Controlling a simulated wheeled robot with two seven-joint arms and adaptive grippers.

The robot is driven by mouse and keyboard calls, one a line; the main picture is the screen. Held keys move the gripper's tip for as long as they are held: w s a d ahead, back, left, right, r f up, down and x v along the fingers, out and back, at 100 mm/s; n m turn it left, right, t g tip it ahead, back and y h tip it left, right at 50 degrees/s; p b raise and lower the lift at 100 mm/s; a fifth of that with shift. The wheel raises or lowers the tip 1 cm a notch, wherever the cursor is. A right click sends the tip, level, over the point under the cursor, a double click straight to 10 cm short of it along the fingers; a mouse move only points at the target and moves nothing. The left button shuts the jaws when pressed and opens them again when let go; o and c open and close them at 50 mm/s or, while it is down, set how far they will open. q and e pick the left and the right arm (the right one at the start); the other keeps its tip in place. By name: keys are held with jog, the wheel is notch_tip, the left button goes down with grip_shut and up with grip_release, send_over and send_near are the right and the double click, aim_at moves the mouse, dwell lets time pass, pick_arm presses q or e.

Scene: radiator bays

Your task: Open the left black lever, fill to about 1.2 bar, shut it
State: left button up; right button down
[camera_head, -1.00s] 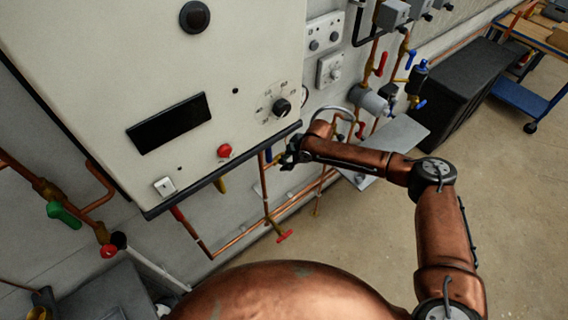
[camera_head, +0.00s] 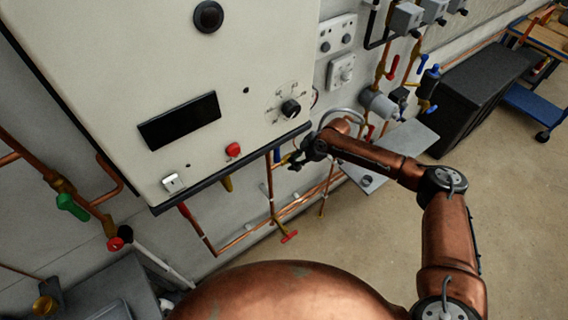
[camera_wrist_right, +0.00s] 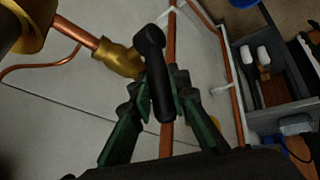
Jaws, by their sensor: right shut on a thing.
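In the right wrist view, a black lever (camera_wrist_right: 157,75) sits on a brass valve (camera_wrist_right: 118,58) on a copper pipe. My right gripper (camera_wrist_right: 158,92) is shut on this lever, one dark green finger on each side. In the head view my right gripper (camera_head: 292,161) is just under the lower right edge of the white boiler (camera_head: 110,70); there it hides the lever. The boiler's dark display (camera_head: 180,120) shows no readable figures, and I cannot read a pressure anywhere. My left gripper is out of view.
The boiler front has a red knob (camera_head: 233,149) and a black dial (camera_head: 291,108). Pipes with a red-handled valve (camera_head: 289,237) run below. A green lever (camera_head: 72,207) is at the left. A grey shelf (camera_head: 408,137) and black box (camera_head: 480,95) stand at the right.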

jog(key=shift+w+d+f+g+y+b, duration=0.15)
jog(key=shift+d+f+g+y+b, duration=0.15)
jog(key=shift+y+b, duration=0.5)
jog(key=b, duration=0.2)
jog(key=d+m+g+y+b, duration=0.1)
jog(key=b, duration=0.1)
jog(key=shift+w+r+b, duration=0.1)
jog(key=shift+w+b, duration=0.15)
jog(key=shift+b, duration=0.1)
jog(key=shift+w+d+r+y+b, duration=0.1)
jog(key=shift+d+r+y+b, duration=0.1)
jog(key=shift+y+b, duration=0.45)
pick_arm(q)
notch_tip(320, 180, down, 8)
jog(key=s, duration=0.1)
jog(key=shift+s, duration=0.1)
pick_arm(e)
jog(key=c, duration=1.8)
grip_release()
jog(key=shift+r, duration=0.1)
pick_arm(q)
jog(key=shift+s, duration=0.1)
